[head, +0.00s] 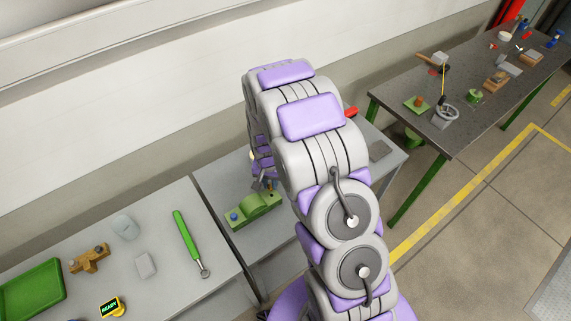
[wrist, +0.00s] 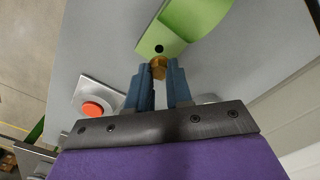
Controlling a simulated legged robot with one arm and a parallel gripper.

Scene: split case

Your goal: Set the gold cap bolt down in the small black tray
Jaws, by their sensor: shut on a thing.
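My gripper (wrist: 159,84) is shut on the gold cap bolt (wrist: 158,66), whose head shows between the blue fingertips in the wrist view. The bolt is beside a dark hole in the end of the green case (wrist: 188,27); I cannot tell whether they touch. In the head view my gripper (head: 266,181) is just above the case (head: 253,209), partly hidden by my arm; the bolt cannot be made out there. A flat dark grey piece (head: 380,150) lies on the grey table right of my arm; I cannot tell whether it is the small black tray.
A red button (wrist: 93,109) on a silver plate is left of my fingers in the wrist view. The left table holds a green tray (head: 32,292), a wooden block (head: 89,259) and a green-handled tool (head: 190,243). A cluttered dark table (head: 470,85) stands at right.

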